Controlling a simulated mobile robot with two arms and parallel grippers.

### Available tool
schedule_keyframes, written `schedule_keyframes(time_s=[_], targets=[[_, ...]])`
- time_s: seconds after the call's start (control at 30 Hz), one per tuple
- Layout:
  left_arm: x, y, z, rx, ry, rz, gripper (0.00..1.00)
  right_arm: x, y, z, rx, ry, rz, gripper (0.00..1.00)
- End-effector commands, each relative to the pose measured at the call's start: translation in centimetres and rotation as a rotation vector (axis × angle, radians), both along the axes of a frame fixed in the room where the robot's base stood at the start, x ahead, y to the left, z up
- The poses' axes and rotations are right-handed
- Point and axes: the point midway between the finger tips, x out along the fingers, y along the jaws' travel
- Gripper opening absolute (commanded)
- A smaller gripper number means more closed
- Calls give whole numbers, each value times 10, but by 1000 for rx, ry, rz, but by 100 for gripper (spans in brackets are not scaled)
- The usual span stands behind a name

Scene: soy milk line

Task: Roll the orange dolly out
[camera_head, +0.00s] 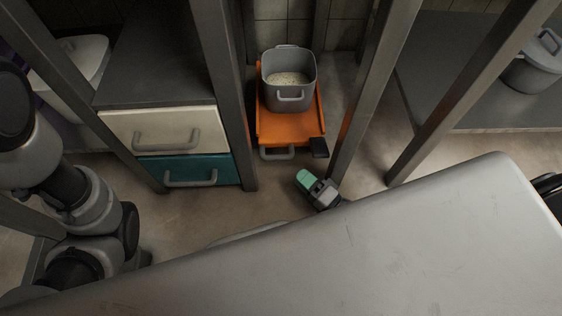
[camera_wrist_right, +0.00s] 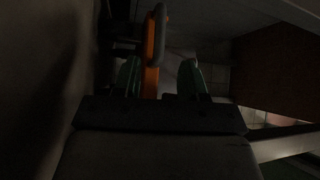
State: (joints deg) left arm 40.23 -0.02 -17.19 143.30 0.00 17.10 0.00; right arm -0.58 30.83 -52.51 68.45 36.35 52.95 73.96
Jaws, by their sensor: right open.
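The orange dolly (camera_head: 289,128) stands on the floor in a narrow bay between dark upright posts. It carries a grey pot (camera_head: 289,79) with pale contents. A grey handle (camera_head: 277,153) and a dark block (camera_head: 319,147) are at its near edge. My right gripper (camera_head: 304,178) has green fingertips and is in front of the dolly, apart from it, in the head view. In the dark right wrist view the open right gripper (camera_wrist_right: 160,78) has part of the orange dolly (camera_wrist_right: 151,82) showing between its fingers. My left arm shows at the left, but its gripper is not visible.
A cabinet with a cream drawer (camera_head: 165,130) and a teal drawer (camera_head: 188,171) stands left of the bay. A slanting post (camera_head: 366,85) borders the bay at right. A lidded pot (camera_head: 535,63) sits on the right shelf. Bare floor (camera_head: 200,214) lies before the cabinet.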

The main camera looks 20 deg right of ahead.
Motion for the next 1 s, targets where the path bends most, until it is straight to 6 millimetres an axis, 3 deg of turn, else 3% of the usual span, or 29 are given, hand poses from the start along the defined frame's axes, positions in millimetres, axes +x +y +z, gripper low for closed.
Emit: schedule_keyframes(time_s=[0.2,0.4,0.83,1.0], targets=[[0,0,-21,0,1,0,40,38,22,3,3,-4,0,42],[0,0,-32,0,1,0,40,63,35,8,0,-2,-1,42],[0,0,-34,0,0,0,40,72,41,11,0,0,0,42],[0,0,-34,1,0,-1,40,72,41,11,0,0,0,18]])
